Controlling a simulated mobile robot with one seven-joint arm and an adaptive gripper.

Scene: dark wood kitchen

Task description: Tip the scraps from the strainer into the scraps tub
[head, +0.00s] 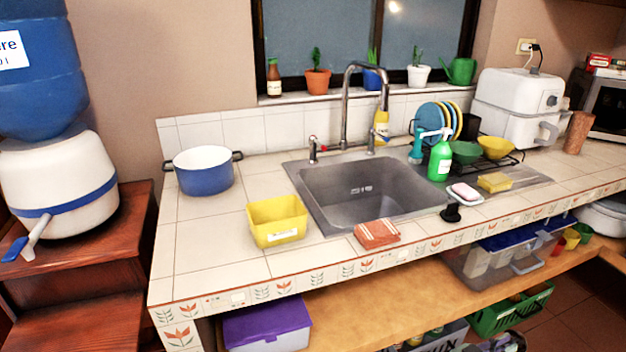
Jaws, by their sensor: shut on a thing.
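A yellow rectangular tub (278,222) with a white label on its front stands on the tiled counter, left of the sink; it looks like the scraps tub. I cannot see its floor clearly enough to tell what is in it. I cannot make out a strainer anywhere in the head view. The grey steel sink (350,205) is set in the middle of the counter, and a drain shows faintly on its floor. A small black stopper-like object (451,213) stands at the sink's front right. My gripper is not in the head view.
A blue pot (203,170) stands left behind the tub. A folded orange cloth (377,234) lies at the sink's front edge. A tall faucet (345,105) rises behind the sink. A green bottle (440,158), soap dish (466,192) and sponge (494,182) stand right. The front-left counter is clear.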

